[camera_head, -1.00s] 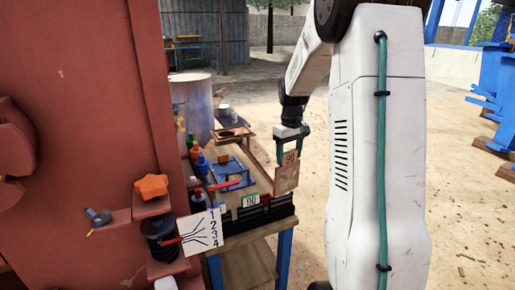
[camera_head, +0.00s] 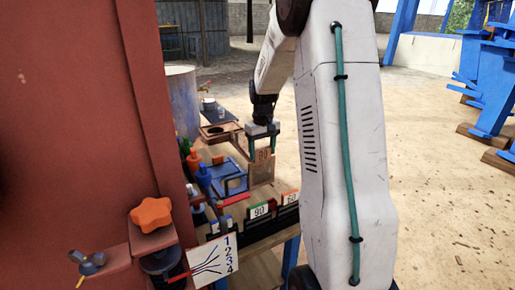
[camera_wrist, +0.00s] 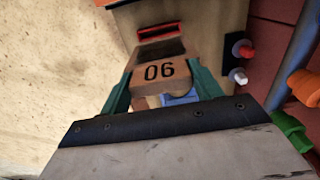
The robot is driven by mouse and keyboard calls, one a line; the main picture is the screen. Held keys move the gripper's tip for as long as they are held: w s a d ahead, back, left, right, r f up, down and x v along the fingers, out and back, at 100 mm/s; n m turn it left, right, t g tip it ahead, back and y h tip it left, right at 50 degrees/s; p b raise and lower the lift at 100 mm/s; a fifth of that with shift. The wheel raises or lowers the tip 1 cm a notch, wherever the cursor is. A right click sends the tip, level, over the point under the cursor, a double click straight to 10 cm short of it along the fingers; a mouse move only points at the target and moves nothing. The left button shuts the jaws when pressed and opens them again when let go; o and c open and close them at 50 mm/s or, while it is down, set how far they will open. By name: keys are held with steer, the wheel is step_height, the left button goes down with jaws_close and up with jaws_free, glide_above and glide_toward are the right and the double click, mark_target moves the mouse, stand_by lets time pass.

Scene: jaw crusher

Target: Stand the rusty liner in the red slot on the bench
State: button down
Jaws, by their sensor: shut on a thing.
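The rusty liner (camera_head: 261,171) is a brown plate with a dark number, which reads 90 when turned upright in the wrist view (camera_wrist: 158,85). My gripper (camera_head: 264,148) is shut on its upper part, with one teal finger on each side. The liner hangs roughly upright over the bench (camera_head: 252,217); I cannot tell if its lower edge touches anything. The red slot (camera_wrist: 165,32) lies on the bench top, apart from the liner, toward my side. In the head view it is a thin red strip (camera_head: 234,200) left of and below the liner.
A black rack (camera_head: 266,224) with a green-edged 90 card (camera_head: 259,210) and an orange 60 card (camera_head: 291,198) lines the bench's near edge. A blue frame (camera_head: 232,180) and several bottles stand left of the liner. A red machine wall (camera_head: 80,120) closes the left side.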

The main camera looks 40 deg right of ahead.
mark_target(263, 172)
steer(key=shift+w+f, duration=0.25)
steer(key=shift+f, duration=0.15)
steer(key=shift+d, duration=0.1)
steer(key=shift+s+d, duration=0.1)
steer(key=shift+d, duration=0.05)
steer(key=shift+s, duration=0.15)
steer(key=shift+f, duration=4.5)
